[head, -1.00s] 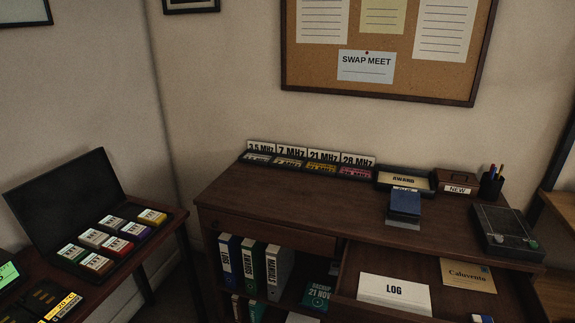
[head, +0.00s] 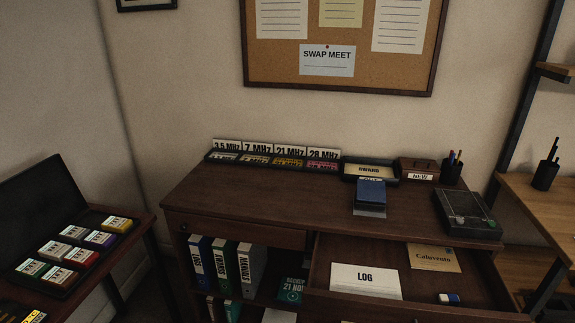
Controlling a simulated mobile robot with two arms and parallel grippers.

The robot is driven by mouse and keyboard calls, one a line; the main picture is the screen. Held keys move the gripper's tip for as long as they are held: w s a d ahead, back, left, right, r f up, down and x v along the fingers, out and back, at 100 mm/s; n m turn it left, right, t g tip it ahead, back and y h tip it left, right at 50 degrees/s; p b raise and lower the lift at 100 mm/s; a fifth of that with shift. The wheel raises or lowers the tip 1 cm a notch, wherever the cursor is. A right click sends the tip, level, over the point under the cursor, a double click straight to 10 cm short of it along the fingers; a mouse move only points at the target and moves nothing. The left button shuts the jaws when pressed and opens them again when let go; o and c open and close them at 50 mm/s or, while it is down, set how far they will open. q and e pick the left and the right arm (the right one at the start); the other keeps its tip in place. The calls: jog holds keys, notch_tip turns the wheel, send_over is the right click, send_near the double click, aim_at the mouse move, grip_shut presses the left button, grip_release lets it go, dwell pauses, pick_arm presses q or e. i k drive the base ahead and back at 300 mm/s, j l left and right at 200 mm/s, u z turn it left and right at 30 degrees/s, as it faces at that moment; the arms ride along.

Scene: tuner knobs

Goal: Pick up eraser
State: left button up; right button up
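A small blue and white eraser (head: 449,298) lies in the open drawer (head: 485,296) of the dark wooden desk, near the drawer's front right. A white LOG book (head: 366,280) lies to its left and a tan Caluvento envelope (head: 434,257) lies behind it. Neither of my grippers is in the head view.
The desk top (head: 270,192) is clear on its left. It holds a blue box (head: 370,192), a dark device (head: 466,214), a pen cup (head: 452,168) and card trays. Binders (head: 223,265) stand under it. A case of coloured boxes (head: 70,250) is at the left, a shelf (head: 540,205) at the right.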

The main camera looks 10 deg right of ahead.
aim_at(448, 299)
jog(key=z, duration=1.65)
